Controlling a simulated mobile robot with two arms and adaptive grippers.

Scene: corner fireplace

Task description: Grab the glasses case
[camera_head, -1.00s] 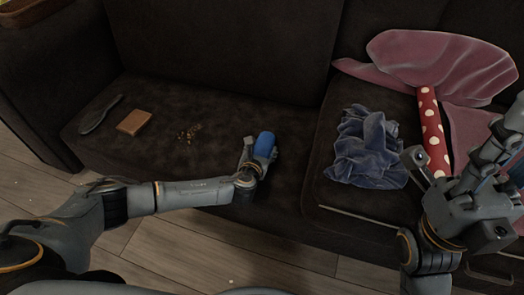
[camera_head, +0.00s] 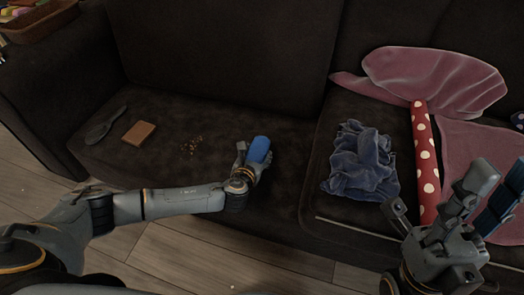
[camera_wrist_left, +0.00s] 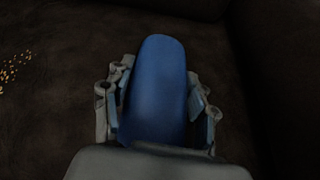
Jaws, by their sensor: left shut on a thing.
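The blue glasses case (camera_head: 259,148) is at the front of the dark sofa seat, in the grasp of my left gripper (camera_head: 252,158). In the left wrist view the case (camera_wrist_left: 158,85) stands lengthwise between the two fingers of my left gripper (camera_wrist_left: 160,108), with a finger against each side. Its near end is hidden by the gripper's body. I cannot tell whether the case touches the cushion. My right gripper (camera_head: 445,205) is at the lower right with its fingers spread, empty, in front of the right seat.
On the left seat lie a dark brush (camera_head: 105,125), a brown block (camera_head: 139,132) and scattered crumbs (camera_head: 192,146). On the right seat are a crumpled blue cloth (camera_head: 360,165), a red polka-dot roll (camera_head: 424,150) and a pink cloth (camera_head: 435,78).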

